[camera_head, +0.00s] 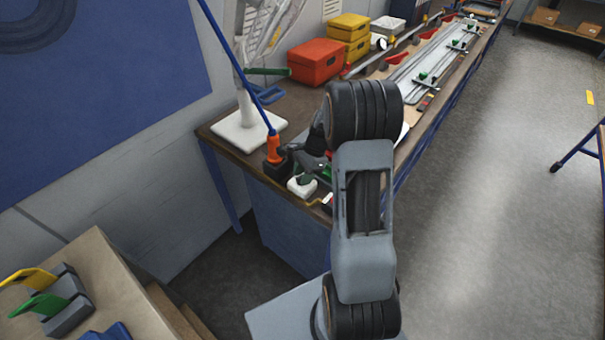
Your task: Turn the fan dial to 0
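A fan stands on the near end of the workbench, with a white square base (248,132), a white stem and a pale cage (268,32) cut off by the top edge. I cannot make out a dial on it for sure. A small white box (301,187) with a green part beside it sits at the bench's near edge; I cannot tell whether it belongs to the fan. My gripper (306,158) is dark and lies over the near end of the bench, right of the fan base. My arm hides part of it, and its opening is unclear.
A blue rod with an orange grip (273,148) rises from a black block beside my gripper and crosses before the fan. A red box (317,62) and yellow boxes (348,28) stand behind. A wooden stand (110,282) is at lower left.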

